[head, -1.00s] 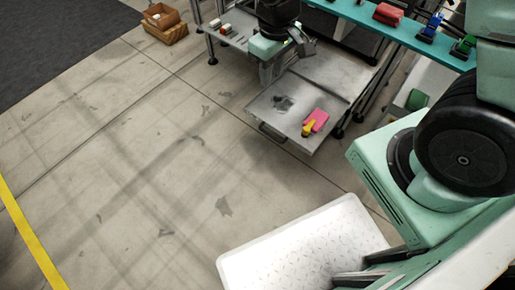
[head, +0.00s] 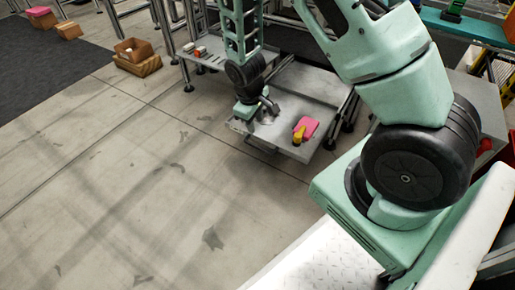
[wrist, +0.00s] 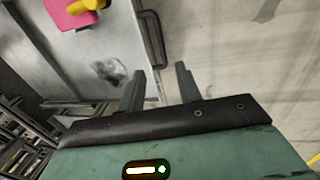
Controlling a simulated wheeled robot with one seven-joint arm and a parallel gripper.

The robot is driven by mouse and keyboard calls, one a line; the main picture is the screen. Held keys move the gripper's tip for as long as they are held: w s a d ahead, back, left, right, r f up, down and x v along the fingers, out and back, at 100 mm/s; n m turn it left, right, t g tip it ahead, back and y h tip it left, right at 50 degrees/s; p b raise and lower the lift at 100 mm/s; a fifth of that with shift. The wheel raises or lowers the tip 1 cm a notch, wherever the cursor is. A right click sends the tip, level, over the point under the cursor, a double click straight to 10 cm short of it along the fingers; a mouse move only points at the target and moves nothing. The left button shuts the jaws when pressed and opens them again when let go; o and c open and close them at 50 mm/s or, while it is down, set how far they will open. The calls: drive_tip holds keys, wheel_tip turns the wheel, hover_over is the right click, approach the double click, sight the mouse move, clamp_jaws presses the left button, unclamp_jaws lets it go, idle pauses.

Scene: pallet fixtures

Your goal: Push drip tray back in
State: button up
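The drip tray (head: 318,90) is a flat grey metal tray, pulled out from under the workbench. Its front bar handle (head: 258,148) faces the open floor and also shows in the wrist view (wrist: 152,50). A pink item (head: 310,125) and a yellow item (head: 299,135) lie on the tray, beside a dark stain (wrist: 108,70). My gripper (wrist: 160,69) is open and empty, its fingers apart near the tray's front edge, pointing toward the handle. In the head view my gripper (head: 268,106) appears over the tray's front left part; contact cannot be told.
The teal bench top (head: 465,25) and metal table legs (head: 350,110) stand around the tray. A shelf (head: 205,58) with small items is to its left. Cardboard boxes (head: 137,57) sit on the floor at the back left. The concrete floor (head: 130,170) in front is clear.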

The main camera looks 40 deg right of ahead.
sight(259, 147)
drive_tip(key=f+b, duration=0.2)
drive_tip(key=f, duration=0.2)
drive_tip(key=d+f+b, duration=0.1)
drive_tip(key=f+b, duration=0.1)
drive_tip(key=f, duration=0.3)
drive_tip(key=d+f+b, duration=0.1)
drive_tip(key=f+b, duration=0.1)
drive_tip(key=f, duration=0.2)
drive_tip(key=shift+w+d+f, duration=0.15)
drive_tip(key=shift+w+d, duration=0.05)
drive_tip(key=shift+w, duration=0.2)
clamp_jaws()
